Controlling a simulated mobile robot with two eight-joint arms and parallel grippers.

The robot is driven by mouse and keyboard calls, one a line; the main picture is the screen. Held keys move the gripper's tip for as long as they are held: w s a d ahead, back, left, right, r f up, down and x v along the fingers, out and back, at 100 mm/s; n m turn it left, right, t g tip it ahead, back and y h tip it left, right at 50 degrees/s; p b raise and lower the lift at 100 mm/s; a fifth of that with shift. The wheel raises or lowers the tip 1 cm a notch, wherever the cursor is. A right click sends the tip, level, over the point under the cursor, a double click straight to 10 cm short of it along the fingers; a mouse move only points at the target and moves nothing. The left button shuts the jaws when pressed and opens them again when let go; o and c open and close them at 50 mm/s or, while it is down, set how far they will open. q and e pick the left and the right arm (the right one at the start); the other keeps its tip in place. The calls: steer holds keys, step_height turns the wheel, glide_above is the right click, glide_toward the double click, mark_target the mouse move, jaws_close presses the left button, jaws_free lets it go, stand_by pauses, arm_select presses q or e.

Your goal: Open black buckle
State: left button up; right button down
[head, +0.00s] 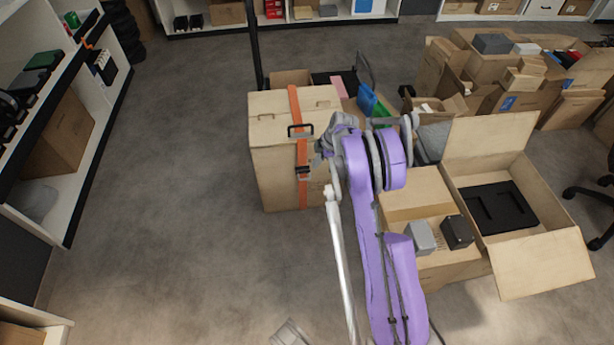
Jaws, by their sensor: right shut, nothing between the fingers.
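A tall closed carton (275,165) stands left of centre with an orange strap (296,104) running over its top and down its front. A black buckle frame (300,131) sits on the strap near the carton's upper front edge. A second dark buckle piece (303,170) is lower on the strap, on the front face. My right gripper (320,150), on the purple arm, is shut and empty just right of the strap, close to both pieces. I cannot tell whether it touches the carton. My left gripper does not show.
An open carton (490,165) with a black insert stands at the right, beside a carton (415,195) bearing small grey and black boxes. More cartons (500,75) crowd the back right. Shelves (90,130) line the left. The grey floor (180,200) between shelves and strapped carton is clear.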

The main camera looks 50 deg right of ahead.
steer(key=d+b+x, duration=0.1)
steer(key=b+x, duration=0.2)
steer(key=x, duration=1)
steer(key=shift+w+d+b, duration=0.25)
steer(key=shift+w+b, duration=0.05)
steer(key=shift+b, duration=0.1)
steer(key=shift+f, duration=0.2)
steer(key=f, duration=0.1)
steer(key=s+a+f+t+h, duration=0.1)
steer(key=f, duration=0.1)
steer(key=f+t, duration=0.1)
steer(key=shift+s+a+f+n+h, duration=0.2)
steer(key=shift+s+n+h, duration=0.1)
steer(key=shift+h, duration=0.1)
steer(key=shift+r, duration=0.15)
